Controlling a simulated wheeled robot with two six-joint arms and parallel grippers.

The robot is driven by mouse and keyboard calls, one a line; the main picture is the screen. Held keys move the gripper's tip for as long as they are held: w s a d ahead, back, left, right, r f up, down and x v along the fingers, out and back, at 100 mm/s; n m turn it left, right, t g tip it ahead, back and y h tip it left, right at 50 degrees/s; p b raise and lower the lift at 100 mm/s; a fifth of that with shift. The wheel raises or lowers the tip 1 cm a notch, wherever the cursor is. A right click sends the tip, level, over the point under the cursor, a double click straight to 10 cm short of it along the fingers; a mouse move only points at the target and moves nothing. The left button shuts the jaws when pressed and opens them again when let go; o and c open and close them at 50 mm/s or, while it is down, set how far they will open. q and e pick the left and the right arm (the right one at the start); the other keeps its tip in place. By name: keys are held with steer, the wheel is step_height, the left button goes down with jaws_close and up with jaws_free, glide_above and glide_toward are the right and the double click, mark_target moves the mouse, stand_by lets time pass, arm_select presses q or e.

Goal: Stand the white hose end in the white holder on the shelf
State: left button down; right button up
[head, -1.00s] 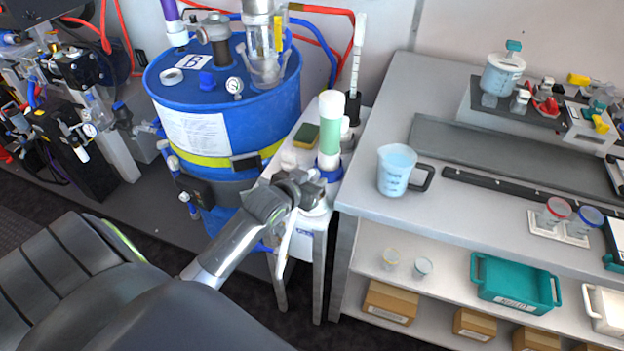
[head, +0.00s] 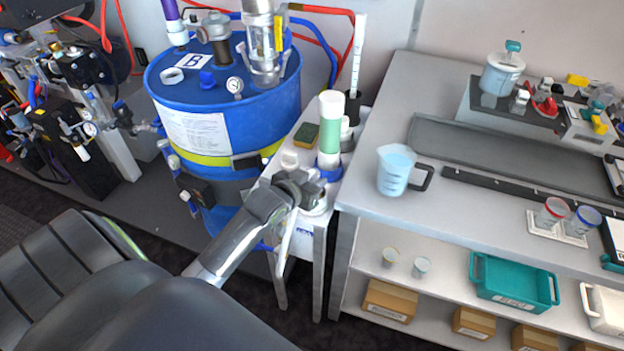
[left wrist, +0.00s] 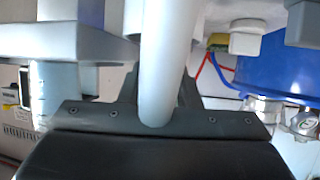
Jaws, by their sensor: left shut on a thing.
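My left gripper (head: 312,188) is at the front of the small white shelf (head: 305,240) beside the blue drum. It is shut on the white hose (left wrist: 165,60), which passes between its fingers in the left wrist view. In the head view a length of the white hose (head: 286,232) hangs below the gripper. A white rounded piece (head: 318,208) shows just under the fingers and may be the white holder. The gripper covers much of it, so I cannot tell whether the hose end is inside it. My right gripper is not in view.
A green and white cylinder (head: 329,130) in a blue base stands right behind the gripper. A sponge (head: 305,134) lies on the shelf. The blue drum (head: 225,105) is to the left. The grey bench (head: 450,225) with a measuring jug (head: 395,172) is close on the right.

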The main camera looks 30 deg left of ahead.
arm_select(q)
steer(key=shift+f+b, duration=0.3)
steer(key=shift+f, duration=0.2)
steer(key=c, duration=1.3)
jaws_free()
steer(key=shift+c, duration=0.2)
steer(key=shift+s+r+p, duration=0.35)
steer(key=shift+s+p, duration=0.2)
steer(key=shift+p, duration=0.15)
steer(key=p+v, duration=0.7)
steer(key=v, duration=0.2)
steer(key=shift+s, duration=0.4)
